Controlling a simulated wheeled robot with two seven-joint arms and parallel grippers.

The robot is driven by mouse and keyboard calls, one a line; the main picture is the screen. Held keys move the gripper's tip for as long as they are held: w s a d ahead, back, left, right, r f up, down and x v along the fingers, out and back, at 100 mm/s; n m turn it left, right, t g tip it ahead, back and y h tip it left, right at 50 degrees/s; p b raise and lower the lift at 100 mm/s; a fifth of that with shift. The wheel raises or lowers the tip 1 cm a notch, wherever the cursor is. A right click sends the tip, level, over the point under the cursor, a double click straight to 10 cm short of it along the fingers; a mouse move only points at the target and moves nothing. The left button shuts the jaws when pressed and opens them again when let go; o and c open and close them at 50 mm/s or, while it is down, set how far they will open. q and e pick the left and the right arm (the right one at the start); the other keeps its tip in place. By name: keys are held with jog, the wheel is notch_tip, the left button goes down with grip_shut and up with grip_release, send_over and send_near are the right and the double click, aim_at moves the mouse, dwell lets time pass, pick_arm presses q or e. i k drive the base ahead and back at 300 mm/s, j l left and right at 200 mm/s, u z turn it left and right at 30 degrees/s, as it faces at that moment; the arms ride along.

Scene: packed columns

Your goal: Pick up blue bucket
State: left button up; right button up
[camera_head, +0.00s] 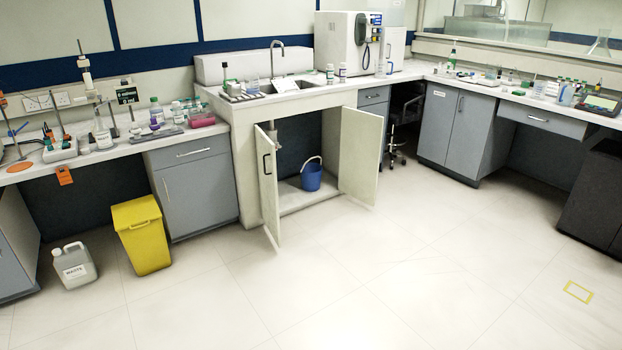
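A blue bucket (311,178) stands upright on the floor panel of the open cupboard under the sink. Its thin handle is raised above the rim. The cupboard's left door (268,185) and right door (360,155) both stand swung open, and the bucket shows between them. Neither of my grippers shows in the head view.
A yellow bin (142,236) and a white waste canister (74,266) stand on the floor at the left. A dark cabinet (592,198) stands at the right. The pale floor (350,275) before the cupboard is clear. A yellow outline (578,292) marks the floor at right.

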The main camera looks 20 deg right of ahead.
aim_at(311, 171)
jog(key=i+l+z, duration=0.4)
jog(key=i, duration=0.15)
jog(key=i+l+z, duration=0.3)
jog(key=i, duration=0.5)
jog(key=i+j+z, duration=0.1)
jog(key=i+z, duration=0.2)
jog(key=i, duration=2.45)
jog(key=i+u, duration=0.1)
jog(key=i, duration=0.75)
jog(key=i+l+u, duration=0.1)
jog(key=i, duration=0.7)
jog(key=l, duration=0.05)
